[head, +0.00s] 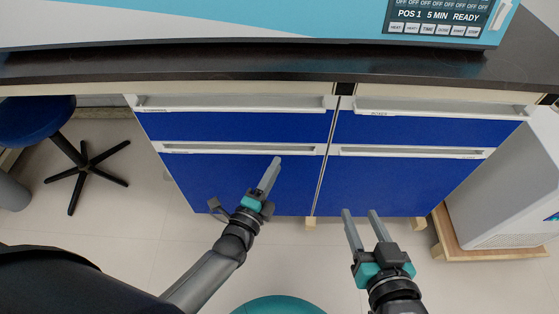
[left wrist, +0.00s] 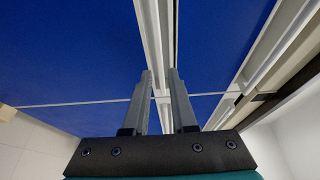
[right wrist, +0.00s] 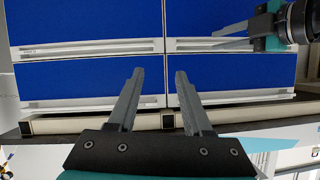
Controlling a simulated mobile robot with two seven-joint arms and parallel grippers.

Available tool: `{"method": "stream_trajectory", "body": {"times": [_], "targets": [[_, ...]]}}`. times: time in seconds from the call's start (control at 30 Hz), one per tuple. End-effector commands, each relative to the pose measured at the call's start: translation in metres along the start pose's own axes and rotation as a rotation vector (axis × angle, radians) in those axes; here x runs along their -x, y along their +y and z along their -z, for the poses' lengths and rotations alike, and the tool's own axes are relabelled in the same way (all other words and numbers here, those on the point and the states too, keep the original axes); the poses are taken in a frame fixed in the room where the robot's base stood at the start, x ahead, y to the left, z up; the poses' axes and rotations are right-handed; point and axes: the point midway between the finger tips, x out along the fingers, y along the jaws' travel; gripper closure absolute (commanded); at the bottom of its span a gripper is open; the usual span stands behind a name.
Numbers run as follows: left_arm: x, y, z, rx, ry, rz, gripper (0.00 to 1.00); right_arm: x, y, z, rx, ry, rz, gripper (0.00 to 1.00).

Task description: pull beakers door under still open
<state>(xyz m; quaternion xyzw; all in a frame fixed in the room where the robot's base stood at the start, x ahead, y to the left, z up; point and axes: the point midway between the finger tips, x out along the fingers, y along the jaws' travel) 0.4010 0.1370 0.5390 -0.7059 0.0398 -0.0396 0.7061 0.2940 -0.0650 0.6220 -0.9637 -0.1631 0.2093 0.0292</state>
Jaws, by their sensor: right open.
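The blue cabinet has two upper fronts and two lower doors with white handle strips. The lower left door (head: 215,178) and the lower right door (head: 400,188) both look closed. Their small labels are unreadable, so I cannot tell which is for beakers. My left gripper (head: 278,160) is at the lower left door's handle strip (head: 230,149), near its right end. In the left wrist view, the strip (left wrist: 152,30) lines up between its separated fingertips; whether they grip it is unclear. My right gripper (head: 360,212) is open and empty, below and in front of the lower right door.
A dark countertop (head: 250,62) with a blue-and-white machine (head: 250,22) overhangs the cabinet. A blue stool (head: 40,118) stands at the left. A white appliance (head: 510,190) on a wooden base (head: 500,252) stands at the right.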

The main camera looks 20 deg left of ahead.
Motion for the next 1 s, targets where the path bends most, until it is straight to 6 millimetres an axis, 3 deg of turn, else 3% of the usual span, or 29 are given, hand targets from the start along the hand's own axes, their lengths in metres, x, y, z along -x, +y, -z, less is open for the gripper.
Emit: {"method": "stream_trajectory", "body": {"times": [0.4, 0.93, 1.0], "targets": [[-0.028, 0.001, 0.0, 0.001, 0.0, 0.001, 0.75, 0.003, -0.017, 0.009, -0.041, 0.204, 0.045, 0.5], [-0.035, 0.0, 0.0, 0.0, 0.0, 0.001, 0.75, 0.006, -0.021, 0.013, -0.053, 0.26, 0.055, 0.5], [-0.035, 0.0, 0.0, 0.0, 0.0, 0.0, 0.83, 0.006, -0.021, 0.013, -0.053, 0.26, 0.055, 0.5]]}}
